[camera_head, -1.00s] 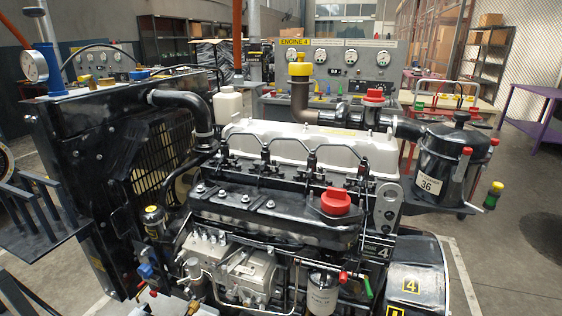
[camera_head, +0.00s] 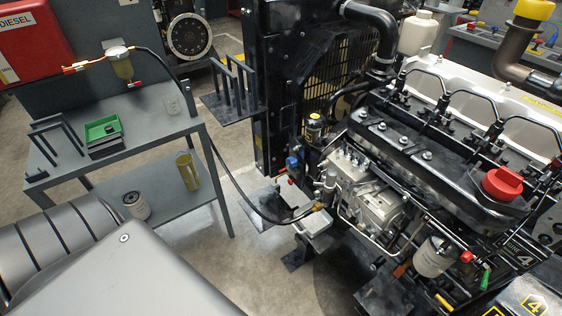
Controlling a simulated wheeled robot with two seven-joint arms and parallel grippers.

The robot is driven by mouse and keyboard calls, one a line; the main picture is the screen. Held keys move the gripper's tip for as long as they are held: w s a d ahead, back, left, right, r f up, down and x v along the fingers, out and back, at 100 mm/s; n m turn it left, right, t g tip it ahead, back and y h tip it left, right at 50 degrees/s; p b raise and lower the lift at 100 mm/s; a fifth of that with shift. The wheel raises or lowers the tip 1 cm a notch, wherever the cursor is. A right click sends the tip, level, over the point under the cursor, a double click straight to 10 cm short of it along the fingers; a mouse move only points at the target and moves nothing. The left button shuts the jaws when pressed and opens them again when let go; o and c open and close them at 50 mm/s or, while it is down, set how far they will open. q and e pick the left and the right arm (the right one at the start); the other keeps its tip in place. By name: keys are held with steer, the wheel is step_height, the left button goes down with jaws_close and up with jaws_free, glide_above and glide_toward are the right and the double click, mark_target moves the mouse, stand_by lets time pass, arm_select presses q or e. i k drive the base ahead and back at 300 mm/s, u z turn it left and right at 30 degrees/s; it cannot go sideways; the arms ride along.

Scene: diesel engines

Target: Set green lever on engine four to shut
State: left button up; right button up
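Engine four (camera_head: 400,165), a dark diesel engine with a number 4 plate (camera_head: 535,302), fills the right half of the head view. A small green lever (camera_head: 485,279) shows low on its near right side, by a red-tipped lever (camera_head: 467,257) and a white filter (camera_head: 433,258). The green lever's exact setting is too small to read. Neither of my grippers shows; only large grey parts of my own body fill the bottom left corner.
A grey two-level table (camera_head: 145,133) stands at the left with a green tray (camera_head: 103,128). A red diesel tank (camera_head: 28,42) is above it. A dark hose (camera_head: 232,180) runs down to the engine. Floor shows between table and engine.

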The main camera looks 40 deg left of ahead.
mark_target(484, 285)
steer(key=u, duration=0.5)
steer(key=k, duration=0.6)
steer(key=u, duration=1)
steer(key=i, duration=0.85)
steer(key=z, duration=1.95)
steer(key=i, duration=0.2)
steer(key=z, duration=0.75)
